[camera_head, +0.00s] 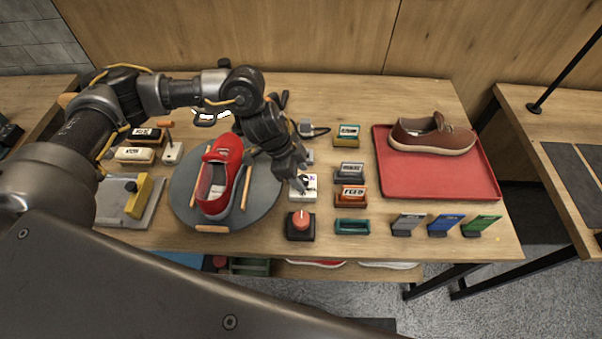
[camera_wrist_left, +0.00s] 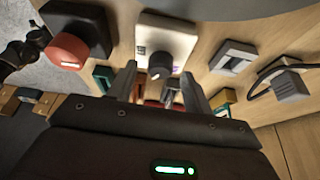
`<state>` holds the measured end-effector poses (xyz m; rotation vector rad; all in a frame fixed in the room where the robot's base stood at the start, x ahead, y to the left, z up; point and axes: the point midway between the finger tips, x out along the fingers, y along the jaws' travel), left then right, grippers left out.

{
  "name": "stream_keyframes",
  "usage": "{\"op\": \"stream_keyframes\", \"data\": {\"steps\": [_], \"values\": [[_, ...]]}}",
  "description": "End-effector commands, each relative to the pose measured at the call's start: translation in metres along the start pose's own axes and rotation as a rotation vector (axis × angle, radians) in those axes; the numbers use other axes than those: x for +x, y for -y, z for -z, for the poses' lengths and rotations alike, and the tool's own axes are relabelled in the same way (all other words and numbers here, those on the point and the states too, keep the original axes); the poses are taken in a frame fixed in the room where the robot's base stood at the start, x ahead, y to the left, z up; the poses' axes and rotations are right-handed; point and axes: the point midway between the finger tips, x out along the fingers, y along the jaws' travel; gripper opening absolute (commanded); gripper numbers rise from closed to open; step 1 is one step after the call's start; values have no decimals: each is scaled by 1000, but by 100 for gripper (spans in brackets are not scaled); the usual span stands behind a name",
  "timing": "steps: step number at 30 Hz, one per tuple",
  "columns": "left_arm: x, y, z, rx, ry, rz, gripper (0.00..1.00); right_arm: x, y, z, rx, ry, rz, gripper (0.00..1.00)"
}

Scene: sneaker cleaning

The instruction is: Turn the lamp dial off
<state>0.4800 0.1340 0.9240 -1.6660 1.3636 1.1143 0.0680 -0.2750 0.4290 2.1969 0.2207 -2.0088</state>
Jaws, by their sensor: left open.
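The lamp dial is a dark round knob (camera_wrist_left: 160,66) on a small white box (camera_wrist_left: 168,38). In the head view the white box (camera_head: 309,194) stands right of the red shoe, largely behind my gripper tip. My left gripper (camera_head: 300,184) reaches down over it from above. In the left wrist view the two fingers (camera_wrist_left: 160,88) are apart, with the knob in the gap between them in the picture. I cannot tell whether they touch the knob. The lamp (camera_head: 211,115) shows bright white behind the shoe. My right gripper is not in view.
A red shoe (camera_head: 219,176) lies on a grey round turntable (camera_head: 265,205). A red button (camera_head: 300,219) on a black base stands just in front of the dial box. Small labelled blocks (camera_head: 351,195) stand to the right. A red tray (camera_head: 440,183) holds a brown shoe (camera_head: 432,136).

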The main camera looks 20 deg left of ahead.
Motion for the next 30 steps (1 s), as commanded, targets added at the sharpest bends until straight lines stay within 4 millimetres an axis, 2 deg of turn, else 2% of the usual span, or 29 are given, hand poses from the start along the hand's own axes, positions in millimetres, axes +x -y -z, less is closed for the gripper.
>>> {"op": "stream_keyframes", "data": {"steps": [4,13,23,30], "values": [[10,0,-1,-1,2,1,51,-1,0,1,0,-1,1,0],[12,0,0,0,1,1,51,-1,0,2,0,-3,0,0],[12,0,0,0,1,1,7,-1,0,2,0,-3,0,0],[12,0,0,17,1,-7,6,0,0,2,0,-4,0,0]]}}
